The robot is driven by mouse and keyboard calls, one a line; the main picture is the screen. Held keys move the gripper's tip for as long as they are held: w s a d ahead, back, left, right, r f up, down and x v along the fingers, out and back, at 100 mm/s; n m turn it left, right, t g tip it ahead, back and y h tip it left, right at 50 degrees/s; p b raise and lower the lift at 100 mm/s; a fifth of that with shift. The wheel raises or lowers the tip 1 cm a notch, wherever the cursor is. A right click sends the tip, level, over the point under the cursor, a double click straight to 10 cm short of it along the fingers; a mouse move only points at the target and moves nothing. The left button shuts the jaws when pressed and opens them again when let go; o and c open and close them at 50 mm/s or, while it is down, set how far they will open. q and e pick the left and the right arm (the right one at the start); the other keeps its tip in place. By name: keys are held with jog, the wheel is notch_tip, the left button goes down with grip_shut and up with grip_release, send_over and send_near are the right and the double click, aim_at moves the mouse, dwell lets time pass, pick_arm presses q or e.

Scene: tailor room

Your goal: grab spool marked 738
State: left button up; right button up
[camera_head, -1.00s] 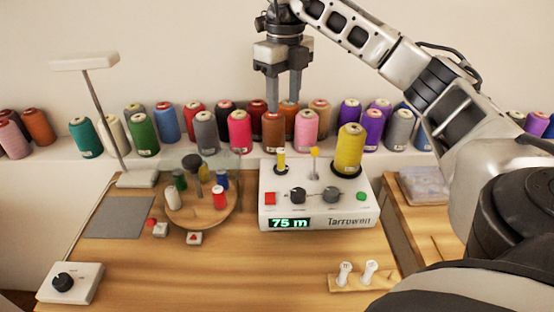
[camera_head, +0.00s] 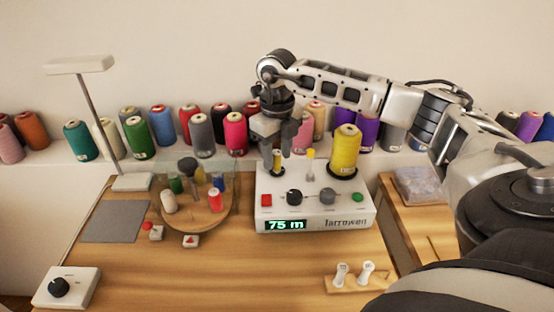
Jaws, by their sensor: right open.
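My right gripper (camera_head: 279,162) hangs fingers down over the left part of the white winding machine (camera_head: 315,218), with its jaws open. Its fingers hide most of the small yellow spool there, and I cannot tell whether they touch it. A large yellow thread cone (camera_head: 345,150) stands upright on the machine's right. Small spools stand on a round wooden stand (camera_head: 200,228), among them a white one (camera_head: 168,202), a red one (camera_head: 215,199) and a blue one (camera_head: 218,181). The number 738 is not readable on any spool. My left gripper is out of view.
A row of coloured thread cones (camera_head: 137,138) stands on the ledge behind the table. A lamp (camera_head: 90,110), a grey mat (camera_head: 115,221) and a dial box (camera_head: 67,287) are on the left. Two white bobbins (camera_head: 341,273) stand at the front right. The middle front tabletop is clear.

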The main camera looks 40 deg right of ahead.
grip_shut()
